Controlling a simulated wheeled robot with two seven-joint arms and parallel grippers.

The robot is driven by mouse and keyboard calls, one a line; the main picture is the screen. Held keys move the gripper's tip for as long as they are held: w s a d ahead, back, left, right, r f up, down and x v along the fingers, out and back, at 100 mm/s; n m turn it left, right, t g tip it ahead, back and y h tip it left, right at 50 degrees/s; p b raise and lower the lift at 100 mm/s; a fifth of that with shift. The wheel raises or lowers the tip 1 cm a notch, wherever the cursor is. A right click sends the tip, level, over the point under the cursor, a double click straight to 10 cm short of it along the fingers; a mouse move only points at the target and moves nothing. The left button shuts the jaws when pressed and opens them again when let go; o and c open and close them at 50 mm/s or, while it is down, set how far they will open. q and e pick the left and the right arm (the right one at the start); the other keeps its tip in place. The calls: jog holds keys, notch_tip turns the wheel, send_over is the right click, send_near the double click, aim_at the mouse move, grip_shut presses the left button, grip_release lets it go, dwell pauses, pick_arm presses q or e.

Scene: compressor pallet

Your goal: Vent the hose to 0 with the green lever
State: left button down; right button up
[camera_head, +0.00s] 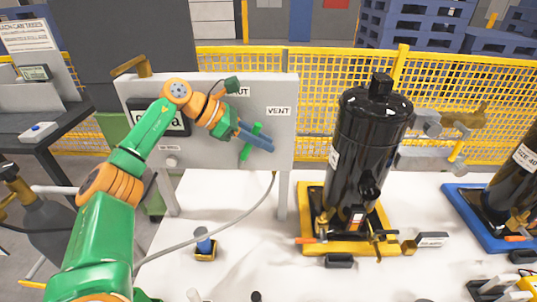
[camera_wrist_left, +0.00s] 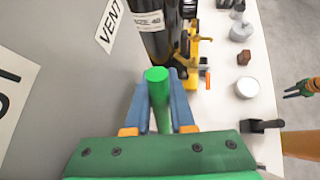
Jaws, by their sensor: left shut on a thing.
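The green lever (camera_head: 246,152) sits on the grey panel (camera_head: 278,150), just below and left of the VENT label (camera_head: 278,111). It stands tilted, its upper end leaning right. My left gripper (camera_head: 255,137) is shut on the lever at the panel. In the left wrist view the lever (camera_wrist_left: 158,92) lies between the two blue fingers. A grey hose (camera_head: 237,218) hangs from the panel's lower edge and curves down left across the white surface. A dark display (camera_head: 178,128) on the panel is mostly behind my left arm, so its reading is hidden.
A black tank (camera_head: 366,140) stands on a yellow base (camera_head: 310,207) right of the panel. Another dark tank (camera_head: 520,175) stands on a blue base (camera_head: 462,205) at far right. A yellow mesh fence (camera_head: 330,65) runs behind. A small blue-topped part (camera_head: 203,240) sits in front.

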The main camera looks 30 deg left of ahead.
pick_arm(q)
jog(key=a+t+h+b, duration=0.1)
jog(key=s+a+r+h+b, duration=0.1)
jog(key=b, duration=0.1)
jog(key=shift+t+h, duration=0.3)
jog(key=shift+t, duration=0.1)
jog(key=shift+s+a+r+n+t+h+b, duration=0.2)
jog(key=shift+r+n+t+h+b, duration=0.1)
jog(key=shift+r+t+b, duration=0.1)
jog(key=c, duration=1)
grip_release()
jog(key=shift+c, duration=0.2)
jog(key=shift+w+f, duration=0.1)
jog(key=v, duration=0.7)
jog(key=shift+p, duration=0.3)
